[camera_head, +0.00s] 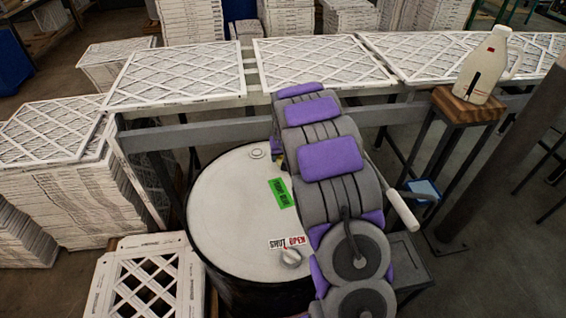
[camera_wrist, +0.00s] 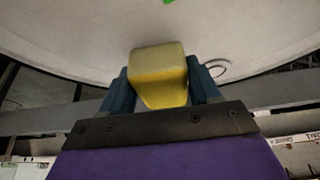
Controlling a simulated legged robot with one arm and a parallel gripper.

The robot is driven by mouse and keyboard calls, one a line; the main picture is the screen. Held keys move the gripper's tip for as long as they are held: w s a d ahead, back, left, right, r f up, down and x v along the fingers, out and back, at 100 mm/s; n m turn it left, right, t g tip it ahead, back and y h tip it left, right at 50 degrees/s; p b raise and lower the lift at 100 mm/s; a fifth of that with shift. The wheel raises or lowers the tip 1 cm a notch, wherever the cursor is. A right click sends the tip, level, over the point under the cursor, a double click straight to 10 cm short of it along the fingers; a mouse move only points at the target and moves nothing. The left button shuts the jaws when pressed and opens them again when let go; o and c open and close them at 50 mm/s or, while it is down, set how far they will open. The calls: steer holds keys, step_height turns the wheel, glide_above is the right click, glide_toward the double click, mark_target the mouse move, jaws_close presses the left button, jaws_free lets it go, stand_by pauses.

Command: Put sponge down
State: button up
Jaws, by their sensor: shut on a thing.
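A yellow sponge (camera_wrist: 160,75) sits between the two blue fingers of my gripper (camera_wrist: 162,88) in the wrist view. The fingers are shut on its sides. The pale lid of a drum (camera_wrist: 70,40) lies beyond the sponge in that view. I cannot tell whether the sponge touches it. In the head view my purple and grey arm reaches forward over the right side of the drum (camera_head: 225,205), and hides the sponge and most of the gripper.
White filters (camera_head: 180,72) lie on a grey rack behind. A milk jug (camera_head: 484,68) stands on a wooden stand (camera_head: 466,104) at right. The lid's left side is clear.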

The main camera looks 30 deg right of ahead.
steer(key=shift+w, duration=0.2)
step_height(320, 180, down, 4)
steer(key=shift+r+b, duration=0.2)
steer(key=shift+b, duration=0.6)
steer(key=shift+r, duration=0.1)
steer(key=o, duration=1.1)
